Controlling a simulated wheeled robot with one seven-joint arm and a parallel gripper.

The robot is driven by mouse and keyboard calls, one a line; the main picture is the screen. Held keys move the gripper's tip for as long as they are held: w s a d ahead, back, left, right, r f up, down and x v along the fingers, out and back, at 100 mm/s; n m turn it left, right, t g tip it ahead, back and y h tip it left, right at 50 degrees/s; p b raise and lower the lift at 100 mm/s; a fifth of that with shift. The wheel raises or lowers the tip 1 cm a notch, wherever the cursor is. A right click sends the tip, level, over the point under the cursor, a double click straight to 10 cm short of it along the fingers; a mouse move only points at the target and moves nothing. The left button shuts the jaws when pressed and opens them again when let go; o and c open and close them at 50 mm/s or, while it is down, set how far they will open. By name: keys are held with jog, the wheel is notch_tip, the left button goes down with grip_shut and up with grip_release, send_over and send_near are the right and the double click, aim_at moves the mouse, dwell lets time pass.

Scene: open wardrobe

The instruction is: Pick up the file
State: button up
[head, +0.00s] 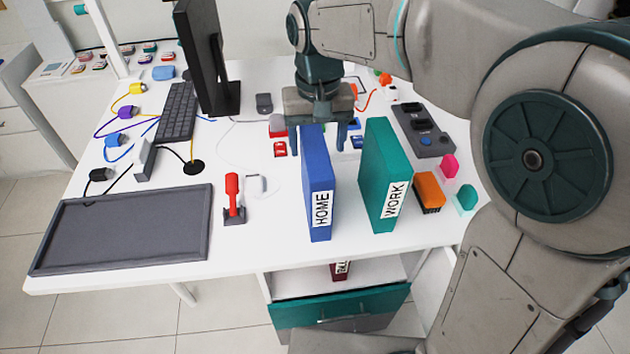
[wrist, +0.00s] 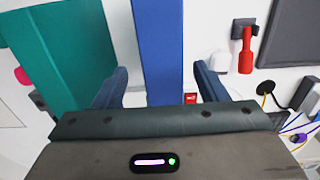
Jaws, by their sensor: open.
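Two box files stand upright on the white desk: a blue one labelled HOME (head: 318,185) and a teal one labelled WORK (head: 383,175) to its right. My gripper (head: 322,140) points down over the far end of the blue file. In the wrist view the gripper (wrist: 158,85) has its fingers apart, with the blue file (wrist: 160,50) between them and a gap on each side. The teal file (wrist: 60,55) lies outside the fingers. The task does not say which file is meant. Part of a dark red file (head: 341,271) marked with letters shows in the open drawer below.
A grey tray (head: 125,228) covers the desk's front left, with a red-handled tool (head: 232,195) beside it. An orange brush (head: 429,190) stands right of the teal file. A monitor (head: 205,60) and keyboard (head: 177,112) are at the back left. The teal-fronted drawer (head: 340,307) is open.

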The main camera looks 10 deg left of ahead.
jog(key=f+p, duration=0.1)
jog(key=f, duration=0.6)
jog(key=shift+a+f, duration=0.1)
jog(key=shift+a, duration=0.1)
grip_shut()
